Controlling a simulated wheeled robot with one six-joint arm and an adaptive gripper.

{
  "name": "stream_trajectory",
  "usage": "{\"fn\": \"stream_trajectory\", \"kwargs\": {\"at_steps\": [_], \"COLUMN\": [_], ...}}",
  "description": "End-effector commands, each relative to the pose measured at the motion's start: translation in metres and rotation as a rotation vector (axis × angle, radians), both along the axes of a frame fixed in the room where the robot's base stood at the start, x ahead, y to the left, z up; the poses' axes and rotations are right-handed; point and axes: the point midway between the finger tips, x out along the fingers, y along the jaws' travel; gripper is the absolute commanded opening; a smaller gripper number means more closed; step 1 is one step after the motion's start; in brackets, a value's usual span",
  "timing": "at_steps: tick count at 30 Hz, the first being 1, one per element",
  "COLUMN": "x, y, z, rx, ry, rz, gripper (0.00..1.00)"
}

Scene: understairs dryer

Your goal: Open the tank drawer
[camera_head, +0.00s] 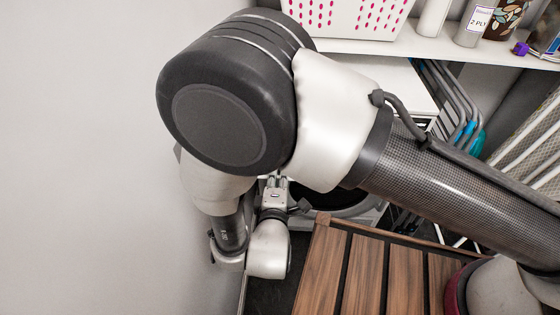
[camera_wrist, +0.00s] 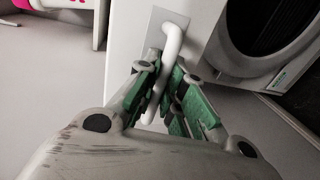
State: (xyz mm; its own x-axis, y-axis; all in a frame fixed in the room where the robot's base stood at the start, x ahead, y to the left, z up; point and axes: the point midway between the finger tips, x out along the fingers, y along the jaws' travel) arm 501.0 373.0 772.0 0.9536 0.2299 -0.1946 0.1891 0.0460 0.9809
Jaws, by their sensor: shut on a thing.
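The tank drawer's white handle (camera_wrist: 172,38) is a bent bar in the wrist view. It stands out from a light grey drawer front (camera_wrist: 203,20) on the dryer's white face. My gripper (camera_wrist: 168,88) has its green-padded fingers on both sides of the handle and is shut on it. The lower part of the handle is partly hidden between the fingers. I cannot tell from this angle whether the drawer stands out from the dryer. In the head view my arm covers the drawer and handle.
The dryer's round dark door (camera_wrist: 265,25) is right of the handle; part of the dryer (camera_head: 368,217) shows behind my arm. A slatted wooden surface (camera_head: 350,270) is at lower right, a wall (camera_head: 80,150) at left. A shelf (camera_head: 400,45) holds a white basket (camera_head: 350,15).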

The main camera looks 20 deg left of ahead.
Motion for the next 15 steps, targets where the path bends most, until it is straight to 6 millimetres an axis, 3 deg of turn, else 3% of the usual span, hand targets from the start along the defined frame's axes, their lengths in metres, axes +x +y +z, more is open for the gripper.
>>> {"fn": "stream_trajectory", "kwargs": {"at_steps": [6,15], "x": [-0.023,-0.029], "y": [-0.006,-0.008], "z": [-0.001,-0.001], "rx": [-0.001,-0.002], "ry": [0.002,0.002], "rz": [0.000,-0.002], "gripper": [0.00,0.00]}}
